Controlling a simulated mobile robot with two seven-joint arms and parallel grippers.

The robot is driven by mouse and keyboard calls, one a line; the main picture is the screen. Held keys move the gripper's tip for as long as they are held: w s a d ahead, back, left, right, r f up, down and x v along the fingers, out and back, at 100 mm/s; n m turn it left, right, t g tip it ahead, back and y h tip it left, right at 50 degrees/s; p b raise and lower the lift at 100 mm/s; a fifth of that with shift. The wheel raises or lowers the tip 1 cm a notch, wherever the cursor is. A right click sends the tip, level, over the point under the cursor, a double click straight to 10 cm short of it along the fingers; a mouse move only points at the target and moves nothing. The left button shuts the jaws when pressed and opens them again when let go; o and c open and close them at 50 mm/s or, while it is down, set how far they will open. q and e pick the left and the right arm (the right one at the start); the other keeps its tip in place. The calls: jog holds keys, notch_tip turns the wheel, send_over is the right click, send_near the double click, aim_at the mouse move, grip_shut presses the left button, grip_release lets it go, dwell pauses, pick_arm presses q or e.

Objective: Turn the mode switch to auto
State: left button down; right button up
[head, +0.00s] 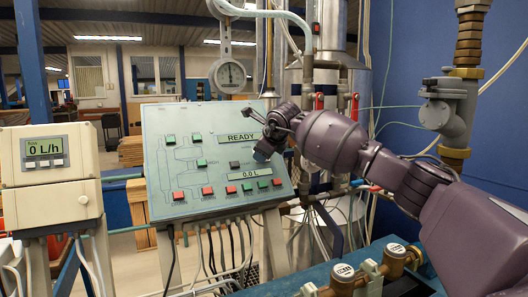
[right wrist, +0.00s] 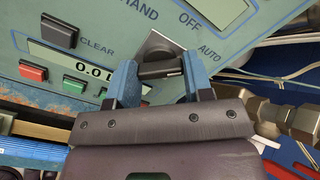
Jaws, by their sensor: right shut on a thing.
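The mode switch (right wrist: 160,68) is a dark knob on a grey square plate, set in the pale green panel (head: 165,125). In the right wrist view the labels HAND, OFF and AUTO (right wrist: 210,52) run around it, with AUTO to its upper right. My right gripper (right wrist: 159,67) has its two blue fingers on either side of the knob and is shut on it. In the head view my right gripper (head: 262,152) is at the panel's right side and hides the switch. Which label the knob points to cannot be told. My left gripper is not in view.
The panel carries a READY display (head: 240,138), a 0.0 L display (head: 250,173) and several red and green buttons. A flow meter box (head: 45,160) reading 0 L/h stands at the left. Brass pipe fittings (head: 343,277) lie below my right arm.

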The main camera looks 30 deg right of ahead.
jog(key=o, duration=0.9)
jog(key=shift+s, duration=0.1)
jog(key=shift+s+r, duration=0.15)
jog(key=shift+r, duration=0.1)
jog(key=v, duration=1)
jog(key=shift+s, duration=0.15)
